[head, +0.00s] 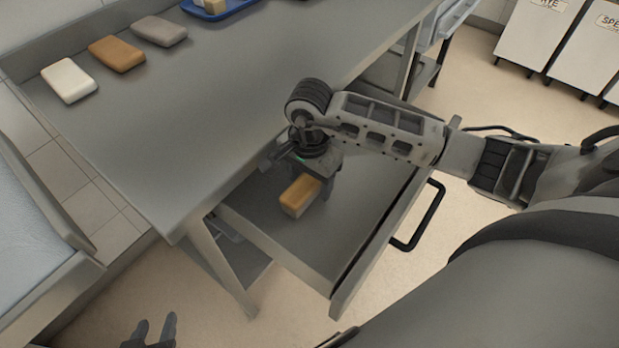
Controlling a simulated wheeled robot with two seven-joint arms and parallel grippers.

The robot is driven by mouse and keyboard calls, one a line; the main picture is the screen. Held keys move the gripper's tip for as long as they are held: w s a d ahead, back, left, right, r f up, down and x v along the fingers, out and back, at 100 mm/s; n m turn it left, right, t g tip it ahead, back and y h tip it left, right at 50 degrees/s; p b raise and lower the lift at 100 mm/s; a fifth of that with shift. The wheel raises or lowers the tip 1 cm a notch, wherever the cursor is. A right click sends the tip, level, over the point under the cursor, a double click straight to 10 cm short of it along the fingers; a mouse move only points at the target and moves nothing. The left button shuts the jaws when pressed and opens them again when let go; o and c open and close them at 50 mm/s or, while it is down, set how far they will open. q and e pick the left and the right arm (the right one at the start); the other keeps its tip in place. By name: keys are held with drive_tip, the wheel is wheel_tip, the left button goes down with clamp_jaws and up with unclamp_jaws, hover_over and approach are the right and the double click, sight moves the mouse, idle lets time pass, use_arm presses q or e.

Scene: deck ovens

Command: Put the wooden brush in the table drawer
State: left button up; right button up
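The wooden brush (299,196), an orange-brown block with a paler lower part, is inside the pulled-out table drawer (345,275). My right gripper (308,185) points down into the drawer, right at the brush. One dark finger shows beside the brush's right side; the other side is partly hidden, so I cannot tell whether the fingers grip it. Whether the brush rests fully on the drawer floor is also unclear. My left gripper (153,332) is low at the bottom left edge, its fingers apart and empty, away from the table.
The grey table (200,110) carries a white block (69,80), a brown block (117,54), a grey block (159,31) and a blue tray (232,8) at the back. The drawer's black handle (430,215) sticks out to the right. Labelled white bins (538,38) stand at the far right.

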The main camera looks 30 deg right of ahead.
sight(310, 179)
drive_tip(key=shift+r+p, duration=0.3)
drive_tip(key=shift+r, duration=0.05)
wheel_tip(310, 179, up, 12)
drive_tip(key=shift+f+b, duration=0.15)
drive_tip(key=shift+b, duration=0.3)
idle(0.3)
